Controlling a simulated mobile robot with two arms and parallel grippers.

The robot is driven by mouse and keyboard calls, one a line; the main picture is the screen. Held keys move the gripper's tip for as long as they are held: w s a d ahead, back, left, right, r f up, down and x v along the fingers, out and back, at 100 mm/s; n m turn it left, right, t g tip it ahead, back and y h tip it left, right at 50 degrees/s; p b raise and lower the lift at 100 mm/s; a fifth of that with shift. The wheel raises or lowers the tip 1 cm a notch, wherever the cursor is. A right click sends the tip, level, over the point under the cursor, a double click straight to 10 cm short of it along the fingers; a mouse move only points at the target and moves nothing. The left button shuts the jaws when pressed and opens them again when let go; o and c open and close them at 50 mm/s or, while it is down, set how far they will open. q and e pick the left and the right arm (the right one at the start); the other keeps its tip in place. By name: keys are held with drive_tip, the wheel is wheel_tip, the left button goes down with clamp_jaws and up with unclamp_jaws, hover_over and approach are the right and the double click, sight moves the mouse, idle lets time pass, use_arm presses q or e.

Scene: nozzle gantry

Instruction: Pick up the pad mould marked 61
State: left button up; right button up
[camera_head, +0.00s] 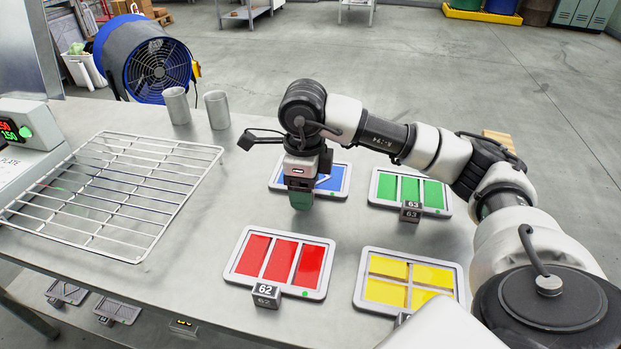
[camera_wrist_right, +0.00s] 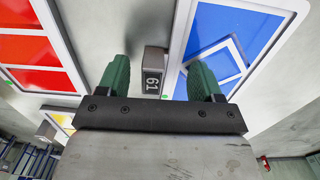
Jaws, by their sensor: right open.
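The pad mould marked 61 is a white-rimmed tray with blue panels (camera_head: 337,179), lying flat on the metal table. It shows large in the right wrist view (camera_wrist_right: 222,25), with its grey block numbered 61 (camera_wrist_right: 153,71) at its edge. My right gripper (camera_head: 301,197) is open, pointing down over the near-left part of the blue mould and hiding that part and the block in the head view. In the wrist view the green fingertips (camera_wrist_right: 160,75) stand apart, one on each side of the block. I cannot tell whether they touch it. My left gripper is not in view.
A red mould (camera_head: 280,262) marked 62, a green one (camera_head: 410,190) marked 63 and a yellow one (camera_head: 411,283) lie close by. A wire rack (camera_head: 115,190) lies at left, with two metal cups (camera_head: 217,109) behind it. Bare table separates rack and moulds.

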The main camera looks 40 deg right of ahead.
drive_tip(key=shift+f, duration=0.1)
drive_tip(key=shift+c, duration=0.3)
clamp_jaws()
